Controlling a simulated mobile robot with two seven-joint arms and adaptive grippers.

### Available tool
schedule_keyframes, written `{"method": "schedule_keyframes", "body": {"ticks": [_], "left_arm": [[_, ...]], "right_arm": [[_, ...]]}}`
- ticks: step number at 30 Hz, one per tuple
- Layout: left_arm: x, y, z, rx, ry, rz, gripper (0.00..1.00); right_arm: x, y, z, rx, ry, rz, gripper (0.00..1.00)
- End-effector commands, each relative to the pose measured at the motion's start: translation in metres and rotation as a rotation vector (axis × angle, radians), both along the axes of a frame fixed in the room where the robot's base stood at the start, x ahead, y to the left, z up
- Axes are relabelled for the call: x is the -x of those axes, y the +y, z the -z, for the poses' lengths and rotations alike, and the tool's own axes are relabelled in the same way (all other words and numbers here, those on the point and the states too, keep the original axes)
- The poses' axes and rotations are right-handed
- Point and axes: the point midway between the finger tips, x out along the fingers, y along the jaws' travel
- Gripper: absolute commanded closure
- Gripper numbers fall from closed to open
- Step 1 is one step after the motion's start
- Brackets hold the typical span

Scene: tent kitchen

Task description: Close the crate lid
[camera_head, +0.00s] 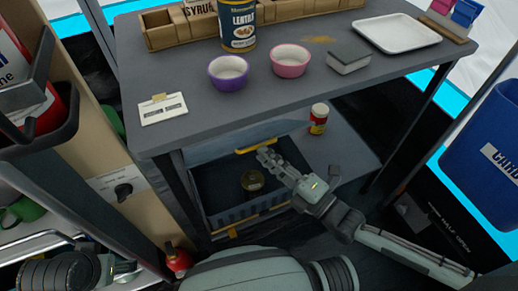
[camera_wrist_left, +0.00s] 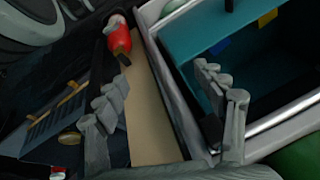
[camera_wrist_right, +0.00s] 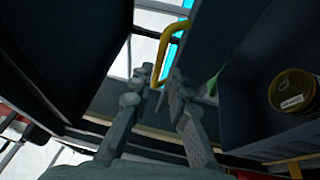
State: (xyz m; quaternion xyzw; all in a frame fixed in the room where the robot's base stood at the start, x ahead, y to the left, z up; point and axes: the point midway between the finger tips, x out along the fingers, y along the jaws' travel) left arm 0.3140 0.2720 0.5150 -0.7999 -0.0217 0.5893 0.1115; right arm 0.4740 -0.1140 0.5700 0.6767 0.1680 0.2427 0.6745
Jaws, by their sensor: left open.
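The crate (camera_head: 232,213) is a dark blue-grey bin on the shelf under the table, with a round tin (camera_head: 252,181) inside. Its lid (camera_head: 215,149) is raised at the back and has a yellow handle (camera_head: 272,144). The handle (camera_wrist_right: 185,32) also shows in the right wrist view, running down between the fingertips. My right gripper (camera_head: 266,155) is over the crate, close to the lid's handle. Its fingers are partly apart, with a gap wider than the handle. My left gripper (camera_wrist_left: 168,85) is wide open and empty, away from the crate at the lower left.
The grey table (camera_head: 200,118) above holds a purple bowl (camera_head: 229,83), a pink bowl (camera_head: 290,71), a lentil can (camera_head: 238,28) and a white tray (camera_head: 398,45). A red-and-yellow jar (camera_head: 319,116) stands on the shelf right of the crate. A red extinguisher (camera_head: 178,260) stands at the front left.

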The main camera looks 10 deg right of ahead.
Motion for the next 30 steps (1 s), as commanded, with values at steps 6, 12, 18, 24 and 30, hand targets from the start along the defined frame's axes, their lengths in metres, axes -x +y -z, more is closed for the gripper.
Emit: {"method": "schedule_keyframes", "body": {"ticks": [6,12,18,24,30], "left_arm": [[0.000,0.000,0.000,0.000,-0.001,0.001,0.30],[0.000,0.000,0.000,0.000,-0.001,0.001,0.30],[0.000,0.000,0.000,0.000,-0.001,0.001,0.30],[0.000,0.000,0.000,-0.001,-0.001,0.002,0.30],[-0.003,0.000,-0.001,0.000,-0.004,0.003,0.30]], "right_arm": [[0.041,-0.027,0.007,0.002,0.006,0.000,0.83],[0.064,-0.042,0.009,0.001,0.003,0.000,0.83],[0.071,-0.047,0.009,0.000,0.001,-0.001,0.83],[0.071,-0.047,0.009,0.000,0.001,-0.001,0.82],[0.054,-0.055,0.005,0.010,0.024,0.030,0.71]]}}
